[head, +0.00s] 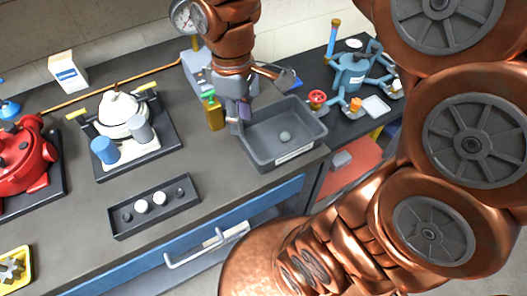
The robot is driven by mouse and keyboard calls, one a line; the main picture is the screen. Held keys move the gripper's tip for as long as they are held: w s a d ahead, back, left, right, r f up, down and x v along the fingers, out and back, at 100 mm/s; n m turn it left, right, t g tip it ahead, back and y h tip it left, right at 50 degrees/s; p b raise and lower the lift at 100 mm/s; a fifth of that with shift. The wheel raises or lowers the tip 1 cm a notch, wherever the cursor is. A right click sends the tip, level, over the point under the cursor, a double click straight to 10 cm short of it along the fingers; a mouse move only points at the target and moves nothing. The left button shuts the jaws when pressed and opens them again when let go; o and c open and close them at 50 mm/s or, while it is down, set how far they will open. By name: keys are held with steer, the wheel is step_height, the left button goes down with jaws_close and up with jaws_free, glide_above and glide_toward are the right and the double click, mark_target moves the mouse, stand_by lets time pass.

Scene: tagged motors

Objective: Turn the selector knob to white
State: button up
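I cannot clearly make out a selector knob with a white mark; it may be hidden behind my arm or too small to tell. A grey box (197,72) stands at the back, partly covered by my arm. My gripper (260,97) hangs over the back left part of a grey bin (297,146). Its fingers look spread apart, with nothing seen between them. A small red round part (317,97) sits right of the bin. A white-topped motor (119,112) stands on a dark plate at the left, with a blue cylinder (104,150) and a grey cylinder (139,128) before it.
A red motor (20,155) is at the far left and a teal motor (350,72) at the right. A dark tray (170,216) holds white and dark round pieces. A green-yellow bottle (213,112) stands close left of my gripper.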

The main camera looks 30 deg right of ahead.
steer(key=s+f+m, duration=0.3)
steer(key=s+m, duration=0.1)
steer(key=s, duration=0.3)
steer(key=shift+s+d+f+b, duration=0.4)
steer(key=shift+b, duration=0.05)
steer(key=shift+w, duration=0.1)
